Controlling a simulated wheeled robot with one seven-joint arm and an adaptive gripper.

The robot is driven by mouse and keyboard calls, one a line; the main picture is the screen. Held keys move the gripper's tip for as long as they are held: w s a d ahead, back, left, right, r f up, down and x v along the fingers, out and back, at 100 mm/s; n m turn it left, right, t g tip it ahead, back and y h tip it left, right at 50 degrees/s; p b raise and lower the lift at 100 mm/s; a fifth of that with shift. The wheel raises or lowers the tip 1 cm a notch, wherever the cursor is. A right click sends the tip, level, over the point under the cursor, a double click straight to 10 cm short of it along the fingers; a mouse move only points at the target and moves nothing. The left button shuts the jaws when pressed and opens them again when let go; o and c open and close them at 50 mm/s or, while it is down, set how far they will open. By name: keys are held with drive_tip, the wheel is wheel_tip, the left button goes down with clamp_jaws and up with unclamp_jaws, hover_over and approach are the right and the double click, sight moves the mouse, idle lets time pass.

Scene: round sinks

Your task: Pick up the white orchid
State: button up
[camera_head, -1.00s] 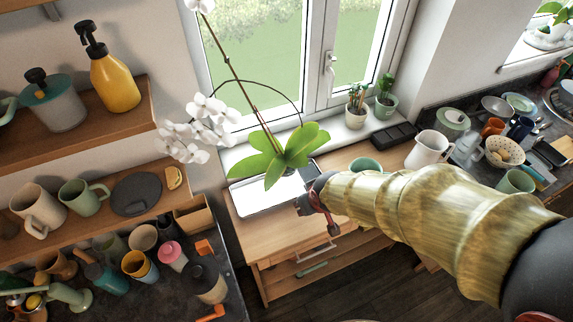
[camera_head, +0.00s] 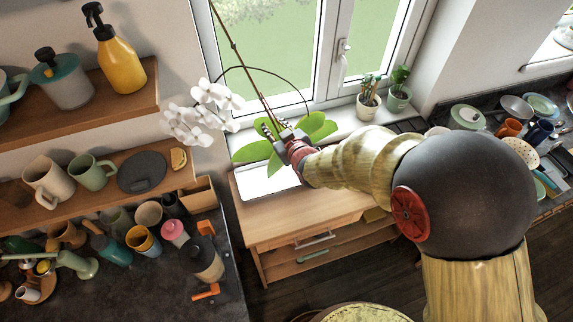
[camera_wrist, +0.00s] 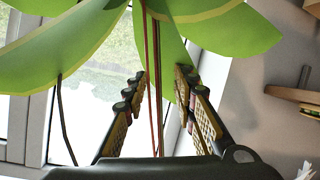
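The white orchid has white blossoms (camera_head: 205,112) on an arching stem and broad green leaves (camera_head: 318,127) in front of the window. Its base is hidden behind my arm and the leaves. My gripper (camera_head: 275,130) is among the leaves, close to the stems. In the wrist view my gripper (camera_wrist: 160,82) has its two fingers apart, and the thin brown stems (camera_wrist: 154,75) show in the gap between them. I cannot tell whether a finger touches a stem. Green leaves (camera_wrist: 225,25) fill the top of that view.
A white tray (camera_head: 268,184) lies on the wooden cabinet (camera_head: 300,218) below the orchid. Two small potted plants (camera_head: 368,103) stand on the sill at right. Shelves at left hold a yellow bottle (camera_head: 119,68) and mugs (camera_head: 49,180). Dishes crowd the right counter.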

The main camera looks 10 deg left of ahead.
drive_tip(key=shift+p+x, duration=0.4)
drive_tip(key=shift+x, duration=2.1)
drive_tip(key=shift+w+d+r, duration=0.1)
drive_tip(key=shift+r, duration=0.1)
drive_tip(key=shift+c, duration=1.2)
drive_tip(key=c, duration=0.4)
clamp_jaws()
